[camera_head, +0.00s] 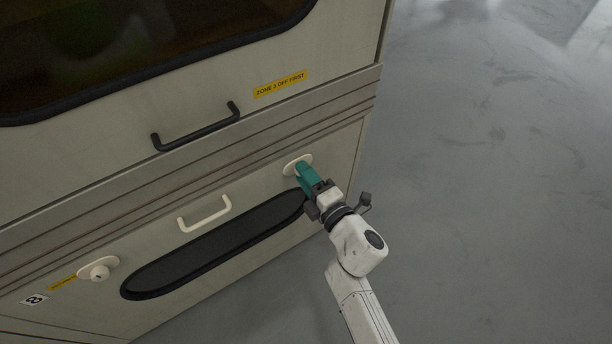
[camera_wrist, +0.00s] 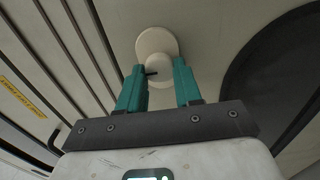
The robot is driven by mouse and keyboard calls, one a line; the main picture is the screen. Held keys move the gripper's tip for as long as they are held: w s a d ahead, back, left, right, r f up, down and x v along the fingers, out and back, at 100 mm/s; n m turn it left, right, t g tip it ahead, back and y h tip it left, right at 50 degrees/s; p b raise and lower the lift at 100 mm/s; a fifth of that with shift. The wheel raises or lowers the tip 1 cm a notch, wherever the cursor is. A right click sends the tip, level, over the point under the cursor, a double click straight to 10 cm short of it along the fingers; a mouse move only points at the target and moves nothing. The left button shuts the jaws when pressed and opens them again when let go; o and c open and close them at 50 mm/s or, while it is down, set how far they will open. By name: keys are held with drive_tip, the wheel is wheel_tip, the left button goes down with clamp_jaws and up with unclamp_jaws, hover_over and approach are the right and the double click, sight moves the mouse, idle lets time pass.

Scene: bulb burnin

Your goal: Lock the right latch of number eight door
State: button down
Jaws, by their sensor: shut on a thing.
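The number eight door (camera_head: 262,182) is the lower cream panel, with an "8" label (camera_head: 35,299) at its lower left. Its right latch (camera_head: 290,166) is a cream round knob on an oval plate, mostly hidden by my gripper in the head view. In the wrist view the right latch (camera_wrist: 158,45) is straight ahead, with a dark mark on the knob. My gripper (camera_head: 304,173) has teal fingers, shut on the knob from both sides; they also show in the wrist view (camera_wrist: 159,80). The left latch (camera_head: 99,270) is a similar free knob.
A cream handle (camera_head: 204,216) and a long dark window (camera_head: 210,250) are on the same door. Above it is another door with a black handle (camera_head: 197,132) and a yellow label (camera_head: 280,84). Grey floor (camera_head: 480,190) to the right is clear.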

drive_tip(key=shift+f, duration=0.1)
drive_tip(key=c, duration=0.8)
unclamp_jaws()
drive_tip(key=shift+o, duration=0.2)
drive_tip(key=p+v, duration=0.4)
drive_tip(key=v, duration=0.6)
drive_tip(key=shift+s+d, duration=0.25)
drive_tip(key=shift+s, duration=0.1)
